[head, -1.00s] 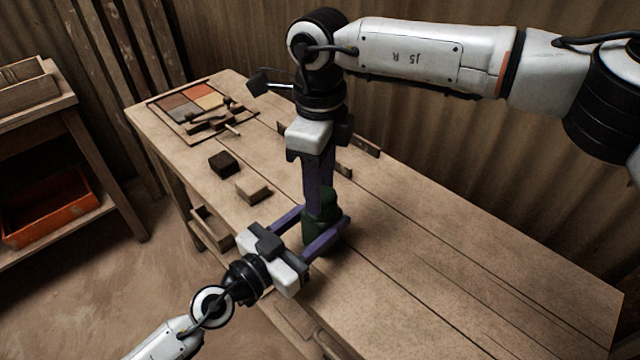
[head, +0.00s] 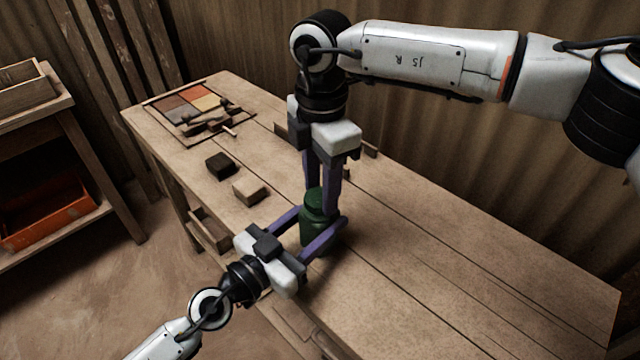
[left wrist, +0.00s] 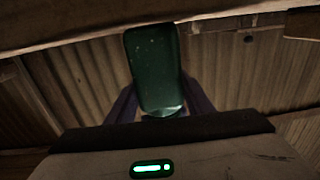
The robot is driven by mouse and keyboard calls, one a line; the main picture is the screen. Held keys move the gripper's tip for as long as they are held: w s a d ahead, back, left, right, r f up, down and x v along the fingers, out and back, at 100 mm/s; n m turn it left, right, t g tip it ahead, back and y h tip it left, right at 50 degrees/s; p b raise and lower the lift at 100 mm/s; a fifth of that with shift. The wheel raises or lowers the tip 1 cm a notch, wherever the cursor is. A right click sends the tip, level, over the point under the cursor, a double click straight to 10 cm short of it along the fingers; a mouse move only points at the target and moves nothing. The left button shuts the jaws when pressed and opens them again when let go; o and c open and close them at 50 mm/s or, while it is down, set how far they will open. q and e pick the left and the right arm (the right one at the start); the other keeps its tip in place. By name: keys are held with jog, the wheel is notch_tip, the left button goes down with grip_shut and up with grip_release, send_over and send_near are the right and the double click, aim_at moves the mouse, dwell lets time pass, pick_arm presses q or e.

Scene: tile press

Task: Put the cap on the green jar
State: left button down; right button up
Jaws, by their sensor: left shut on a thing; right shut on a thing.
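The green jar (head: 312,230) stands upright on the wooden table. It also shows in the left wrist view (left wrist: 153,70), between purple fingers. My left gripper (head: 323,215) is shut on the jar's body from the lower left, one finger on each side. The narrower dark green top piece, which looks like the cap (head: 314,198), is on the jar's mouth. My right gripper (head: 322,196) points straight down from above and is shut on this cap. The fingers hide part of the cap and the seam, so I cannot tell how tightly it sits.
A dark block (head: 221,166) and a lighter wooden block (head: 250,191) lie left of the jar. A tray with coloured tiles (head: 184,109) and tools is at the table's far end. The table (head: 480,270) is clear to the right. A shelf with an orange bin (head: 45,215) stands left.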

jog(key=m, duration=0.6)
jog(key=shift+s, duration=0.1)
jog(key=m, duration=0.2)
jog(key=shift+s+a+m, duration=0.1)
jog(key=shift+s+m, duration=0.05)
jog(key=shift+m, duration=1.25)
jog(key=o, duration=1)
jog(key=shift+r, duration=0.1)
jog(key=shift+r, duration=2.15)
jog(key=shift+c, duration=0.4)
